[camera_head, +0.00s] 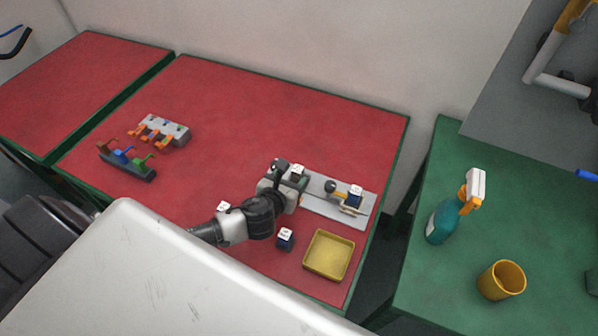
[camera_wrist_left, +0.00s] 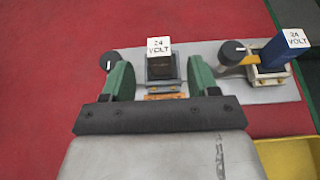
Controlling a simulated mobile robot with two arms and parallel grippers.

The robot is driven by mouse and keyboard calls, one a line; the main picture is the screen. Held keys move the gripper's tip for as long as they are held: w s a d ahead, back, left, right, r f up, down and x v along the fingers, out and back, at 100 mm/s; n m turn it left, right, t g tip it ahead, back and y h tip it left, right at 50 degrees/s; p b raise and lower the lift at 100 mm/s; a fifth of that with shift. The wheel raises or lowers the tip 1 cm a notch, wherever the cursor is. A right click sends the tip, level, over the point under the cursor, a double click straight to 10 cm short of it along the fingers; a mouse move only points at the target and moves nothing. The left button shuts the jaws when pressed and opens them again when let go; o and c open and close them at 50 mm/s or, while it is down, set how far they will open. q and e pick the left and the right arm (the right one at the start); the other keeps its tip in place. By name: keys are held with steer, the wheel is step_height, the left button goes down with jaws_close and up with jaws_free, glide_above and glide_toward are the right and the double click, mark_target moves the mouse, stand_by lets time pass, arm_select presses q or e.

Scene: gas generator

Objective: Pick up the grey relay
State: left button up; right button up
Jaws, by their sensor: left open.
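A dark grey relay with a white "24 VOLT" top (camera_wrist_left: 159,62) stands upright in a socket on a grey plate (camera_wrist_left: 208,52). The white top of this relay also shows in the head view (camera_head: 297,169). My left gripper (camera_wrist_left: 160,78) is open, with one green finger on each side of the relay. Whether the fingers touch it I cannot tell. In the head view my left gripper (camera_head: 284,178) is at the plate's left end and hides part of it. My right gripper is not in view.
A blue relay (camera_head: 355,196) sits in the plate's other socket, beside a black knob (camera_head: 330,186). Another blue relay (camera_head: 285,238) and a yellow tray (camera_head: 329,256) are on the red table. A partly hidden white-topped block (camera_head: 223,207) is behind my arm. Connector blocks (camera_head: 126,162) lie left.

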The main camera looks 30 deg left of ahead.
mark_target(300, 167)
arm_select(q)
steer(key=shift+w+f, duration=0.2)
steer(key=shift+w, duration=0.3)
steer(key=shift+w+f, duration=0.1)
steer(key=shift+w, duration=0.15)
steer(key=x, duration=0.4)
steer(key=shift+w+a+p, duration=0.1)
steer(key=shift+w+p, duration=0.05)
steer(key=shift+p, duration=0.15)
steer(key=shift+w+f, duration=0.2)
steer(key=shift+w, duration=0.35)
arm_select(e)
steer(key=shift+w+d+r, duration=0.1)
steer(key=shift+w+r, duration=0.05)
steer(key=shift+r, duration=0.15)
arm_select(q)
steer(key=shift+s, duration=0.1)
steer(key=shift+c, duration=0.4)
steer(key=shift+c, duration=1.3)
steer(key=c, duration=0.7)
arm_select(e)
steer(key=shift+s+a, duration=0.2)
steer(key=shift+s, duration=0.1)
